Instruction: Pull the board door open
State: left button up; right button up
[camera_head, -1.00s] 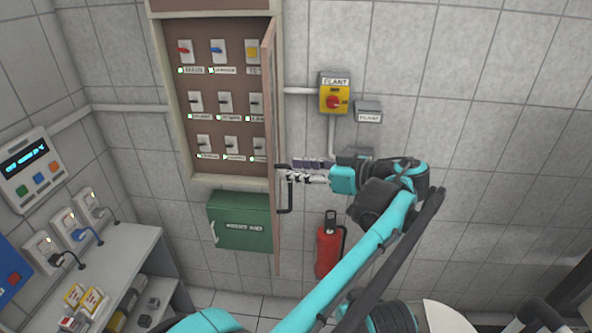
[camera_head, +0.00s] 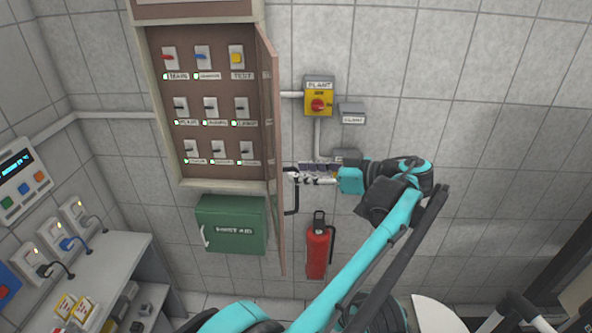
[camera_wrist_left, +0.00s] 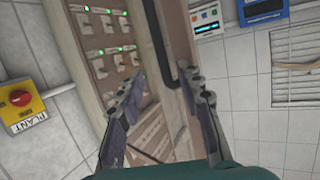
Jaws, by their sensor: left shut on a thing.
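The board door (camera_head: 271,150) stands swung out from the wall board (camera_head: 210,110), seen almost edge-on at its right side. Its black handle (camera_head: 291,205) is a bent bar on the face towards my arm. My left gripper (camera_head: 294,176) reaches in from the right and is shut on the handle. In the left wrist view, the gripper (camera_wrist_left: 165,86) has its fingers either side of the handle (camera_wrist_left: 160,38), whose lower end runs in between them. The exact finger contact is hard to see. My right gripper is not in view.
A yellow plant switch (camera_head: 318,100) is on the wall right of the door. A red fire extinguisher (camera_head: 317,250) hangs below my arm. A green first aid box (camera_head: 230,224) is under the board. A shelf (camera_head: 110,265) with plugs above stands at left.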

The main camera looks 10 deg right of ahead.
pick_arm(q)
jog(key=d+p, duration=0.2)
jog(key=d, duration=0.2)
jog(key=shift+d+r, duration=0.1)
jog(key=shift+d, duration=0.1)
dwell(0.7)
jog(key=shift+a, duration=0.2)
